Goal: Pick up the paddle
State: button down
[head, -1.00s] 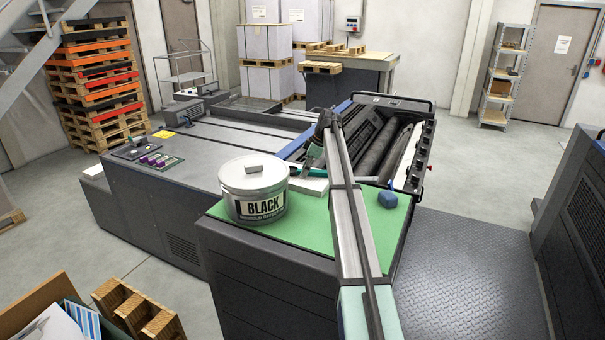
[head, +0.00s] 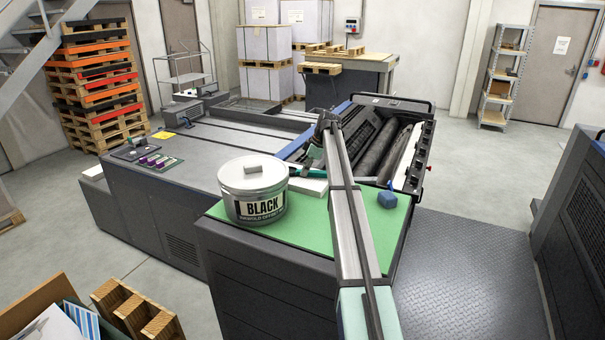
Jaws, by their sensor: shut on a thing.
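The paddle (head: 299,171) shows as a thin teal-green bar just right of the ink can, above a white block. Much of it is hidden behind my gripper and arm. My gripper (head: 308,168) points down at the paddle and is shut on it; the fingertips are small and partly covered. I cannot tell how far the paddle is above the block.
A large ink can labelled BLACK (head: 252,207) stands close on the left on the green mat (head: 300,232). The white block (head: 309,186) lies beneath the gripper. A blue object (head: 387,198) sits right of my arm. Press rollers (head: 376,150) are behind.

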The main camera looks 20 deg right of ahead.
jog(key=shift+w+r, duration=0.1)
jog(key=shift+r, duration=0.15)
notch_tip(320, 180, up, 20)
jog(key=b, duration=0.4)
jog(key=shift+b, duration=0.35)
jog(key=c, duration=1.7)
grip_release()
jog(key=shift+f, duration=0.1)
grip_shut()
